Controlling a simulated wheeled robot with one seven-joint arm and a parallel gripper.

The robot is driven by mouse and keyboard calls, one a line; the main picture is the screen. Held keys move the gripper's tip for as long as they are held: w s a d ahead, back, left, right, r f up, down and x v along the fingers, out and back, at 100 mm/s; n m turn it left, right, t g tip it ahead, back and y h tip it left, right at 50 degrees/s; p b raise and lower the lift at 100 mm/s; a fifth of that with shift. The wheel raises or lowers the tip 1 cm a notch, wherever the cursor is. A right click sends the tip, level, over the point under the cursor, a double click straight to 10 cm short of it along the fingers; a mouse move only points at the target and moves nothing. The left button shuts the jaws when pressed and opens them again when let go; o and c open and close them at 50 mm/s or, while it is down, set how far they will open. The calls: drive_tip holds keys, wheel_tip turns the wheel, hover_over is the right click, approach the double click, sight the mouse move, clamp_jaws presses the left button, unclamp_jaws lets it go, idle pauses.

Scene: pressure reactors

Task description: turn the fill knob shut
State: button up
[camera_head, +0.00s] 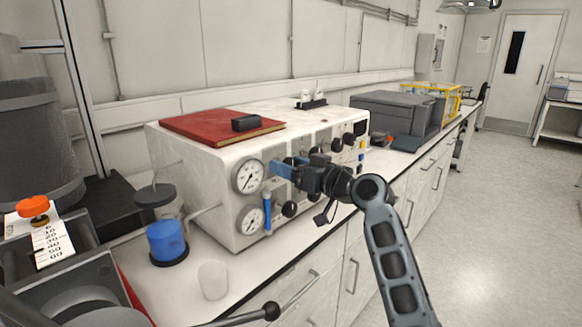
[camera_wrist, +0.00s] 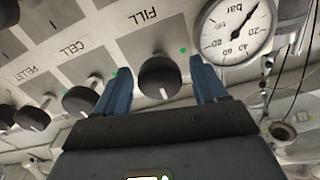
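The fill knob (camera_wrist: 158,76) is black and round with a white pointer line. It sits below the upside-down FILL label (camera_wrist: 142,15) in the wrist view, on the white panel. My gripper (camera_wrist: 160,67) has its two blue fingers apart, one on each side of the knob, with a gap visible on both sides. The fingers do not appear to touch it. In the head view my gripper (camera_head: 284,168) is at the panel front, right of the upper gauge, and hides the fill knob there.
A pressure gauge (camera_wrist: 238,30) is close beside the right finger in the wrist view. The CELL knob (camera_wrist: 80,101) and PELLET knob (camera_wrist: 33,118) lie to the left. A red book (camera_head: 215,128) lies on the white unit (camera_head: 190,180).

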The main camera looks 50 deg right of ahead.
drive_tip(key=shift+s, duration=0.1)
drive_tip(key=s+b, duration=0.1)
drive_tip(key=s, duration=0.6)
drive_tip(key=shift+s+d, duration=0.15)
drive_tip(key=shift+s, duration=0.2)
drive_tip(key=shift+f, duration=0.1)
drive_tip(key=s+a+f+m+g+h, duration=0.1)
drive_tip(key=s+a+f+m+h, duration=0.1)
drive_tip(key=s+a+f, duration=0.6)
drive_tip(key=s+a+f+m+g+h, duration=0.1)
drive_tip(key=s+a+f+g, duration=0.1)
drive_tip(key=s+a+f, duration=0.6)
drive_tip(key=s+a+n+y, duration=0.1)
drive_tip(key=s+a, duration=0.4)
drive_tip(key=s, duration=0.6)
drive_tip(key=s+a+r+n+y, duration=0.1)
drive_tip(key=s+a+n, duration=0.2)
drive_tip(key=s, duration=0.8)
drive_tip(key=shift+a+r+n, duration=0.15)
drive_tip(key=shift+a+n, duration=0.15)
drive_tip(key=shift+a, duration=0.6)
